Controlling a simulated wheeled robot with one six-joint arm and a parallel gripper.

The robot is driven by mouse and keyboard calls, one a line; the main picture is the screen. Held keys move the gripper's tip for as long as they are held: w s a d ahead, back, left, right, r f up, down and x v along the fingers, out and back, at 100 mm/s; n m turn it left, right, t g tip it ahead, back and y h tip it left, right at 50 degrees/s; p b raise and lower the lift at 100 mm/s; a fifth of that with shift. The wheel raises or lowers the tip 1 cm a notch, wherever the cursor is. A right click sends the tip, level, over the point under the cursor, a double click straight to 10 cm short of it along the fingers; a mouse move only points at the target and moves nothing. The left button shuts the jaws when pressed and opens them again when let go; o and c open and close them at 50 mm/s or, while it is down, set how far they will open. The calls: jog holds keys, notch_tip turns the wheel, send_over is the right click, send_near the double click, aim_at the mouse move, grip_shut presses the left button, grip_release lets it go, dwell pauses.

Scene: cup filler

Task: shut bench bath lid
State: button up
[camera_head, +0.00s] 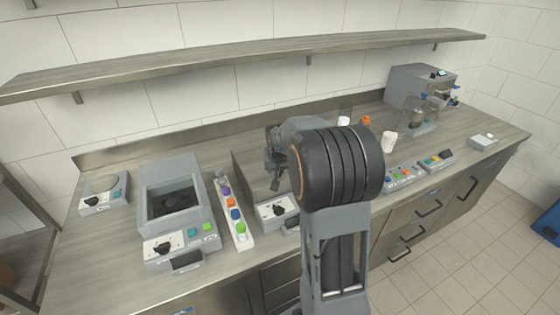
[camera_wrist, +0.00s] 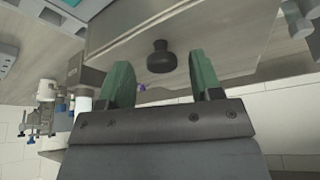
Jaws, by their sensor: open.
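A grey box unit (camera_head: 275,212) with a black dial on its front stands mid-bench, partly hidden behind my arm. A flat metal panel (camera_head: 245,178) shows at its left side. In the wrist view a flat metal panel with a black round knob (camera_wrist: 161,57) is close ahead; it looks like a lid, but its angle is unclear. My gripper (camera_wrist: 160,75) is open, with its green fingers on either side of the knob and a gap visible around it. In the head view my gripper (camera_head: 274,175) is partly hidden by my wrist.
Another grey unit (camera_head: 152,205) with a dark open well stands to the left. A rack of coloured caps (camera_head: 246,240) lies between the units. A scale (camera_head: 103,192) is at far left, a dispenser (camera_head: 405,85) at back right. A shelf (camera_head: 200,70) runs above.

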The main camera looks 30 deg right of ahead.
jog(key=b+v, duration=0.1)
jog(key=v, duration=1.2)
jog(key=shift+a, duration=0.1)
jog(key=s+a+f+n+y, duration=0.1)
jog(key=s+a+f+n, duration=0.1)
jog(key=s+a, duration=0.4)
jog(key=s+a+f+n+y, duration=0.1)
jog(key=s+a+f+n, duration=0.2)
jog(key=s, duration=0.7)
jog(key=a+f, duration=0.2)
jog(key=a, duration=0.2)
jog(key=shift+s, duration=0.4)
jog(key=shift+a, duration=0.2)
